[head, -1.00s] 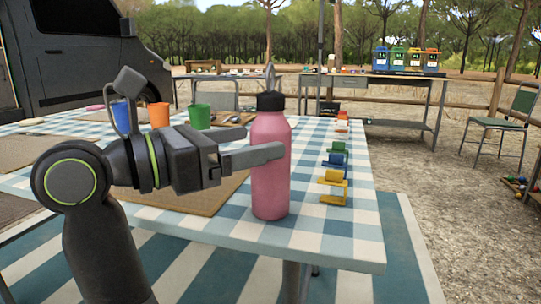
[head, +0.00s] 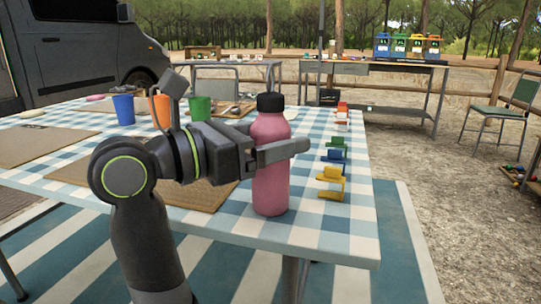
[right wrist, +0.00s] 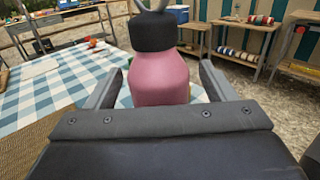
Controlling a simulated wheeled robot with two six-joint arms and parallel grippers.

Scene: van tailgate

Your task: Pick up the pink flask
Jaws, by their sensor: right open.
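The pink flask (head: 270,180) with a black cap stands upright near the front right corner of the checked table (head: 300,236). My right gripper (head: 282,152) is at the flask's upper body, with one finger crossing in front of it. In the right wrist view the flask (right wrist: 158,78) stands between the two open fingers of the gripper (right wrist: 158,85), with a gap visible on each side. The near finger hides part of the flask in the head view. My left gripper is not in view.
Blue (head: 124,108), orange (head: 160,111) and green (head: 200,107) cups stand behind my right arm. Colored clamp-like pieces (head: 331,182) line the table right of the flask. A chair (head: 500,115) stands at the far right on open ground.

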